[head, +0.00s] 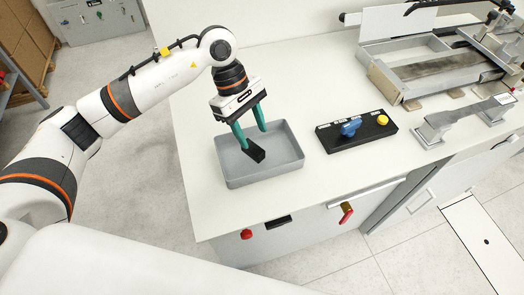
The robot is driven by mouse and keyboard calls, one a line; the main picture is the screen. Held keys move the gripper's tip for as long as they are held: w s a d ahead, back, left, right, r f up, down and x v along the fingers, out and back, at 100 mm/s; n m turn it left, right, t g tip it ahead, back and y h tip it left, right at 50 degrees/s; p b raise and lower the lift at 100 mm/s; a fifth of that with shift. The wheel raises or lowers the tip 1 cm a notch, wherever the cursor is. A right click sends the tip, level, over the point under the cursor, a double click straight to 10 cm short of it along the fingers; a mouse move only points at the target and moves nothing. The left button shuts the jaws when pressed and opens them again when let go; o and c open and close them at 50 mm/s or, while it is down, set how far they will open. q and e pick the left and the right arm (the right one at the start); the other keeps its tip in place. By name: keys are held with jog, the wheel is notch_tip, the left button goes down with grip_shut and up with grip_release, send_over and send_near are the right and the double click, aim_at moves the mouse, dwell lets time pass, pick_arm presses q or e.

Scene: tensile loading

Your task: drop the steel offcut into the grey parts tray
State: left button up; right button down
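The grey parts tray (291,163) sits near the left end of the white bench. My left gripper (255,139) points down over the tray, and its two green fingers are spread apart. A dark block, which looks like the steel offcut (256,153), shows just below the fingertips, within the tray's outline. The left finger's tip overlaps its upper left edge in the picture, and the right fingertip is clear of it. I cannot tell whether the block rests on the tray floor or is just above it. My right gripper is not in view.
A black control box (350,140) with a blue knob and a yellow button lies right of the tray. A grey metal stand (460,121) and a large framed fixture (430,66) occupy the bench's right side. Bare bench top lies behind the tray.

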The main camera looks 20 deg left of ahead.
pick_arm(q)
jog(key=shift+w+a+r, duration=0.1)
jog(key=shift+r, duration=0.15)
jog(key=b+v, duration=0.4)
jog(key=v, duration=0.7)
jog(key=shift+r, duration=0.2)
jog(key=shift+a, duration=0.1)
